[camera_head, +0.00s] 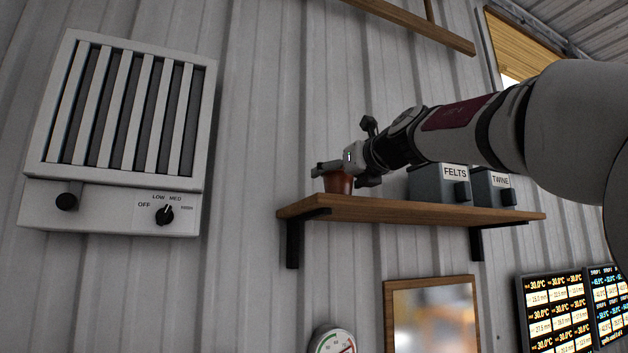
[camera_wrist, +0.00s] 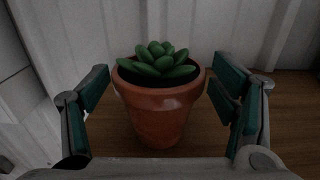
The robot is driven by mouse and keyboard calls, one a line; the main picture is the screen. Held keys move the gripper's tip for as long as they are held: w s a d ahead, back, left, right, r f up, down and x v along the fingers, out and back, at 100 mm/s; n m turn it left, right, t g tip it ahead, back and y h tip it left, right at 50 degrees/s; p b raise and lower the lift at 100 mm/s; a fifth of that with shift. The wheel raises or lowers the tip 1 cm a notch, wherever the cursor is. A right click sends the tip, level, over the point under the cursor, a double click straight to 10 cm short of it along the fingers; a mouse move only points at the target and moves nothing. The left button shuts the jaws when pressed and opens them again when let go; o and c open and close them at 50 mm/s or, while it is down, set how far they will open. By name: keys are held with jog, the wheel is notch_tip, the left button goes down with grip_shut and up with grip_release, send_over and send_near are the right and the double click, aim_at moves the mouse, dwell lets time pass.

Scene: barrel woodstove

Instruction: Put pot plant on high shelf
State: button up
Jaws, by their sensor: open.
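The pot plant is a green succulent in a terracotta pot. In the head view the pot (camera_head: 338,183) stands near the left end of a wooden wall shelf (camera_head: 400,212), and my gripper (camera_head: 340,170) is at it, hiding its upper part. In the wrist view the pot plant (camera_wrist: 158,100) is upright between the two fingers of my gripper (camera_wrist: 160,108). The fingers are open, with a gap visible on each side of the pot. A second, higher wooden shelf (camera_head: 410,22) shows at the top of the head view.
Grey boxes labelled FELTS (camera_head: 440,185) and TWINE (camera_head: 491,188) stand on the same shelf, to the right of the pot. A wall heater (camera_head: 120,130) hangs at left. Below are a framed mirror (camera_head: 434,315), a dial gauge (camera_head: 335,342) and display screens (camera_head: 556,310).

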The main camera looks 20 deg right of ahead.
jog(key=shift+s+d+r, duration=0.1)
jog(key=shift+s, duration=0.3)
jog(key=s+p, duration=0.1)
jog(key=s, duration=1)
jog(key=shift+s, duration=0.1)
